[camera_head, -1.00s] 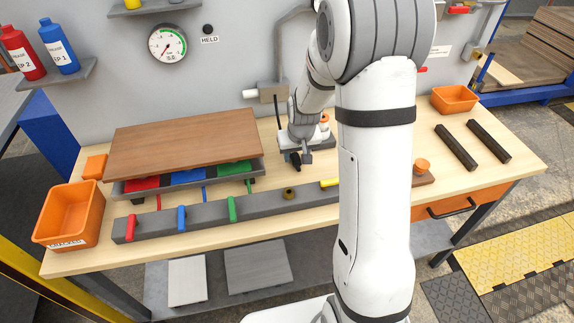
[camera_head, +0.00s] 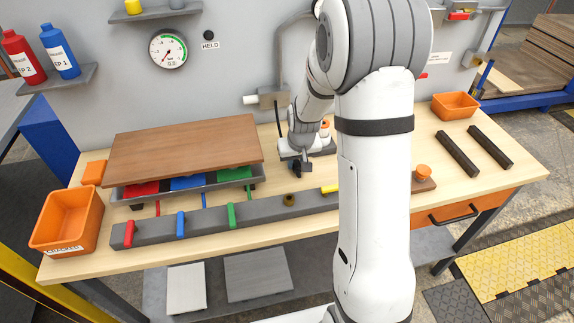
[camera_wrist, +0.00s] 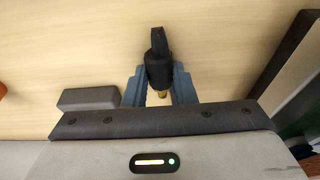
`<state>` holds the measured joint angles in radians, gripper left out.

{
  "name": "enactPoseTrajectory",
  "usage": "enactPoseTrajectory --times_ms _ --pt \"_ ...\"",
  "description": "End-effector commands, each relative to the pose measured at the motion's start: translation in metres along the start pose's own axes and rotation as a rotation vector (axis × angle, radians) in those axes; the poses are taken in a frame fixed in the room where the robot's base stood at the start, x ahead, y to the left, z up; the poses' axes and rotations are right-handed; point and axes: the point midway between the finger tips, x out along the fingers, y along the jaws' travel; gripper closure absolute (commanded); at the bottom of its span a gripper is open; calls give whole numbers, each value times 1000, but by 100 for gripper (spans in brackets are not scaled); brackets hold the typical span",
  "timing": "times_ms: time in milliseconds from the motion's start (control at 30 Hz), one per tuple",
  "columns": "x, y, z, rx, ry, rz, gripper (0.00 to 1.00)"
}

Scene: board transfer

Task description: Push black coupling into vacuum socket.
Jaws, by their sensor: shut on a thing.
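My gripper (camera_wrist: 159,70) is shut on the black coupling (camera_wrist: 158,60) in the wrist view, one blue-grey finger on each side of it. A brass end of the coupling shows between the fingers, toward the palm. In the head view my gripper (camera_head: 302,166) is above the table, behind the grey rail. The coupling is a small dark shape there, hard to make out. A round brass socket (camera_head: 289,199) sits on top of the grey rail (camera_head: 265,208), in front of my gripper and apart from it. I cannot tell whether this is the vacuum socket.
A brown board (camera_head: 185,145) lies over a grey tray with red, blue and green pads at left. Red, blue and green levers stand on the rail. Orange bins (camera_head: 66,218) are at both table ends. Two black bars (camera_head: 457,154) lie at right. My arm hides the rail's right end.

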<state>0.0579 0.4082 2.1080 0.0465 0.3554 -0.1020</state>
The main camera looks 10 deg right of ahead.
Motion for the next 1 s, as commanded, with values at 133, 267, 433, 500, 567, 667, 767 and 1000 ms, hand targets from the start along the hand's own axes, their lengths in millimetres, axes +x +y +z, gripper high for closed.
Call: enactPoseTrajectory --times_ms 133,267,433,500,567,667,767,1000 --pt "-1 0 0 0 0 0 99" --pt "-6 0 -2 0 1 0 99" --pt "-20 0 -6 0 2 0 99" --pt "-25 0 -7 0 2 0 99" --pt "-30 0 -8 0 1 0 99" --pt "-38 0 -10 0 1 0 99" --pt "-45 0 -13 0 1 0 99" --pt "-64 1 -18 1 1 1 99"
